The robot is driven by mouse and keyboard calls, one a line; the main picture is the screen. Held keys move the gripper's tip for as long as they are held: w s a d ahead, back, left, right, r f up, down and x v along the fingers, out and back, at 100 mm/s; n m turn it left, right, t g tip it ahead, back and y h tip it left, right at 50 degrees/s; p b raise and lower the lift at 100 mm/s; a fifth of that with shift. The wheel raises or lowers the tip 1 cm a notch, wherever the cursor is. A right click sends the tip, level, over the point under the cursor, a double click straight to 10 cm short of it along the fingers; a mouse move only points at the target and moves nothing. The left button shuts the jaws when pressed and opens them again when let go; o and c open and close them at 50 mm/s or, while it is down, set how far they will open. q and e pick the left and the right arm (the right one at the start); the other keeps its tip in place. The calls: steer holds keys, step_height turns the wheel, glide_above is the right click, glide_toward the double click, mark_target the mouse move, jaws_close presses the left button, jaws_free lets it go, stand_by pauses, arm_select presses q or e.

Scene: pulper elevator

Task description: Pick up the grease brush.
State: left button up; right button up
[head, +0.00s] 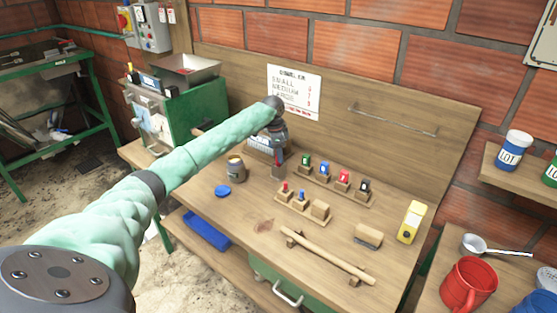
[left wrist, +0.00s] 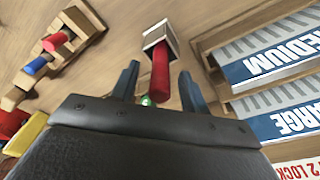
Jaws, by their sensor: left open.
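The grease brush shows in the left wrist view as a red handle (left wrist: 160,78) with a pale metal-edged square end (left wrist: 158,38). I take the small upright block and dark stem (head: 278,171) below the gripper in the head view to be the same brush. My left gripper (left wrist: 160,78) is open, with one finger on each side of the red handle. Gaps show between the fingers and the handle. In the head view my left gripper (head: 279,150) is small, dark and partly hidden by its own wrist. My right gripper is not in view.
The wooden bench (head: 225,205) holds a dark jar (head: 236,170), a blue lid (head: 222,191), blocks with coloured pegs (head: 302,202), a wooden bar (head: 328,256) and a yellow item (head: 411,222). The bench's front left is clear.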

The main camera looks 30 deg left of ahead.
arm_select(q)
steer(key=shift+f, duration=0.2)
steer(key=shift+c, duration=0.5)
jaws_close()
steer(key=shift+r, duration=0.1)
